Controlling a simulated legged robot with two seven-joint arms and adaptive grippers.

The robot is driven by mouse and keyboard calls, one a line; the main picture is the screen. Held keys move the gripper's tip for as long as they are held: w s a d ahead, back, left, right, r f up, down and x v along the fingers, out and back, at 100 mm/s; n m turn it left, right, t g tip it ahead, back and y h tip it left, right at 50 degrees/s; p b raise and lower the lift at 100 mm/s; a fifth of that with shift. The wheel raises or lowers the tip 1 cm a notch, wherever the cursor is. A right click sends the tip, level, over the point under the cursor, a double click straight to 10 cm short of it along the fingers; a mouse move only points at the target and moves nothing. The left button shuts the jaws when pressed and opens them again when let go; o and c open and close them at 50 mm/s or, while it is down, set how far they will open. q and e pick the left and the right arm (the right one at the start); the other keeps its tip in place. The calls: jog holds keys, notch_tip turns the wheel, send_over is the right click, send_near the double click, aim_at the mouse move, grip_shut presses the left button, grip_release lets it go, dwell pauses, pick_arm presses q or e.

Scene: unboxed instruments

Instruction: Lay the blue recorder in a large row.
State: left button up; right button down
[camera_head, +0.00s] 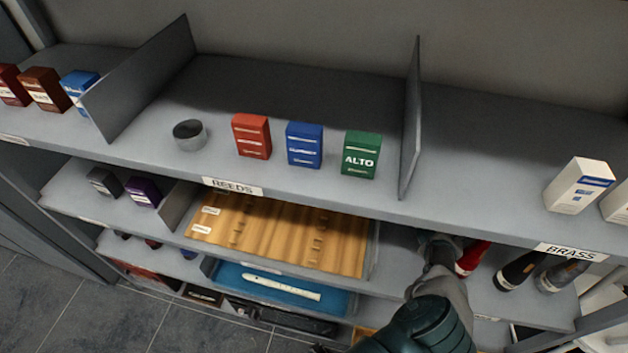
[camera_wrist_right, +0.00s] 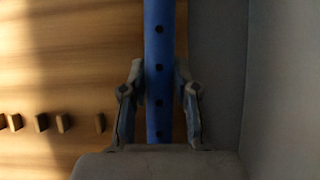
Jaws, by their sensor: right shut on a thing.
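The blue recorder (camera_wrist_right: 160,50) runs upright through the right wrist view, with its row of finger holes facing the camera. My right gripper (camera_wrist_right: 159,100) is shut on it, one finger on each side. In the head view my right gripper (camera_head: 436,252) reaches under the top shelf, just right of the wooden tray (camera_head: 262,232); the recorder cannot be made out there. The tray has rows of small wooden pegs and two labels at its left end. In the wrist view, wood with a row of pegs (camera_wrist_right: 41,122) lies left of the recorder. My left gripper is not in view.
The top shelf (camera_head: 300,190) overhangs the tray and carries red, blue and green boxes. A grey wall (camera_wrist_right: 285,80) stands close right of the gripper. Dark and red cylindrical items (camera_head: 519,270) lie to the right. A white recorder (camera_head: 280,286) lies on a blue tray below.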

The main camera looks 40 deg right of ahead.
jog(key=shift+s+a+f, duration=0.1)
jog(key=shift+f, duration=0.3)
jog(key=shift+w+a+f, duration=0.15)
jog(key=shift+w+a, duration=0.3)
jog(key=shift+a, duration=0.3)
jog(key=shift+s+a+f+b, duration=0.2)
jog(key=shift+f+b, duration=0.15)
jog(key=shift+f, duration=0.3)
dwell(0.6)
jog(key=c, duration=0.8)
grip_release()
jog(key=shift+w+f, duration=0.2)
jog(key=shift+w, duration=0.15)
jog(key=shift+s+d+r, duration=0.1)
jog(key=shift+d, duration=0.05)
